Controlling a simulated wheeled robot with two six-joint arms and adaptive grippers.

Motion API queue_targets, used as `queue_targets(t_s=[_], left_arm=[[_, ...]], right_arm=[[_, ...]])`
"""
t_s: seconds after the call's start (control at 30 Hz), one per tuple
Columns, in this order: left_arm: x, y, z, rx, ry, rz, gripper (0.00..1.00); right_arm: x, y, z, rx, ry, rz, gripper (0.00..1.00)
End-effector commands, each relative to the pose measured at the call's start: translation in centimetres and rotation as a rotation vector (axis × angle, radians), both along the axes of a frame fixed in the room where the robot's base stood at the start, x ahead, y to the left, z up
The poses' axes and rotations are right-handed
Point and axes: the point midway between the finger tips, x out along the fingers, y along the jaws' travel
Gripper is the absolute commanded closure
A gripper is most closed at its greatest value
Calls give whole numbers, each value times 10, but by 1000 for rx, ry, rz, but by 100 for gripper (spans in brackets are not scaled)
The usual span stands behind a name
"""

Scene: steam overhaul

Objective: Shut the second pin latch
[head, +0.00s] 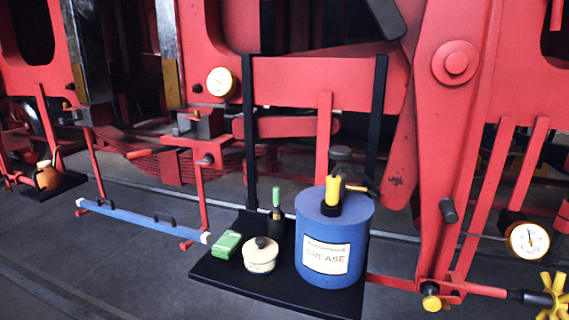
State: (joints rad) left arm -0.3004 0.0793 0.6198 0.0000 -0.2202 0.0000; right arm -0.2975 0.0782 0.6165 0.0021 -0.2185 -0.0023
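Neither of my grippers shows in the head view. No part is marked as the second pin latch, and I cannot tell for sure which one it is. A dark block with a red top (197,122) sits on the red framework left of centre. A similar dark block (76,114) sits farther left. Both are small, and I cannot tell whether any pin there is open or shut. A yellow knob (432,303) sits low on the red linkage at the right.
A black tray (215,274) between black uprights holds a blue grease can (318,239), a cream pot (261,257) and a green block (227,244). A blue bar (142,220) is at left. Open floor lies lower left.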

Motion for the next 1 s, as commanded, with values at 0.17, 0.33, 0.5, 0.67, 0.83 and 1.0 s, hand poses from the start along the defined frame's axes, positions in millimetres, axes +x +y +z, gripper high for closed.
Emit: queue_targets(t_s=[0.17,0.33,0.5,0.67,0.83,1.0], left_arm=[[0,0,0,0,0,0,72],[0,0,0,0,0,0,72],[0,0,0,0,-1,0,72],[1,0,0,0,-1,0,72],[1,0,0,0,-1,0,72],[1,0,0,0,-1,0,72]], right_arm=[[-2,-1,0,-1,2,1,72],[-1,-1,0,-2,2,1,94],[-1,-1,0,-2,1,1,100],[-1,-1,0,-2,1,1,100],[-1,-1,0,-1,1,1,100],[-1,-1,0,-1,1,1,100]])
